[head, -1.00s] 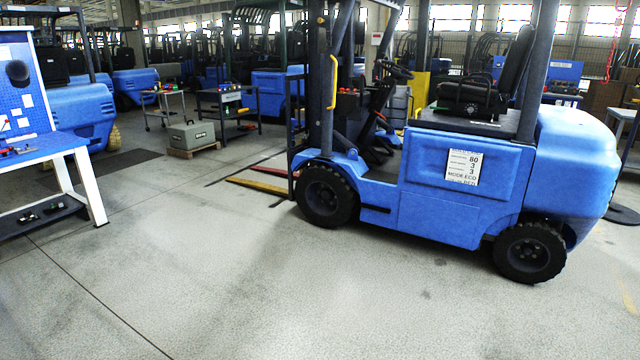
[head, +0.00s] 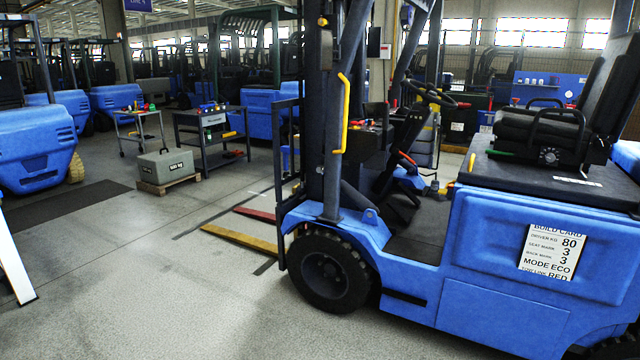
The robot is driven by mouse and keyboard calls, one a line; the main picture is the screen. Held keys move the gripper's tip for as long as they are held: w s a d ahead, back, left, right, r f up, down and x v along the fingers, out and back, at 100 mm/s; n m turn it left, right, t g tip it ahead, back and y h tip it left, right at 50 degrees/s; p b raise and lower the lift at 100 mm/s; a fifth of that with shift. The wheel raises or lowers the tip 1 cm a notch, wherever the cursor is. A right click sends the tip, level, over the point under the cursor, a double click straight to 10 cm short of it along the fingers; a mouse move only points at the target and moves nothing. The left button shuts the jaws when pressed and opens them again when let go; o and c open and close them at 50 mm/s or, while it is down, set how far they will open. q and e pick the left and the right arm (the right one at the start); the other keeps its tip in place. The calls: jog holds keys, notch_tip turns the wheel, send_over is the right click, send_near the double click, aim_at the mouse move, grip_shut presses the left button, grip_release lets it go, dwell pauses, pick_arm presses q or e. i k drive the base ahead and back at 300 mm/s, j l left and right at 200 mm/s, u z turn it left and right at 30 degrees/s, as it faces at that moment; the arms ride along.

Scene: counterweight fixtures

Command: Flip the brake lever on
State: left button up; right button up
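A blue forklift (head: 470,270) stands close in front of me, filling the right half of the head view, with its forks pointing left. In its open cab I see a black seat (head: 540,140), a steering wheel (head: 430,95) and a dark console (head: 368,140) with small coloured controls on top. A small red-tipped lever (head: 407,158) rises near the cab floor. A green-tipped lever (head: 497,153) lies beside the seat. I cannot tell which of these is the brake lever. Neither of my grippers is in view.
A grey weight block (head: 165,166) sits on a wooden pallet at the left. Two carts, one a dark cart (head: 213,140), stand behind it. The yellow fork (head: 240,239) lies low over the floor. The grey floor (head: 130,280) at front left is clear. More forklifts line the back.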

aim_at(386, 105)
jog(key=i+z, duration=0.2)
jog(key=i, duration=0.25)
jog(key=i+j+z, duration=0.15)
jog(key=i, duration=0.3)
jog(key=i+j+z, duration=0.2)
jog(key=i, duration=0.2)
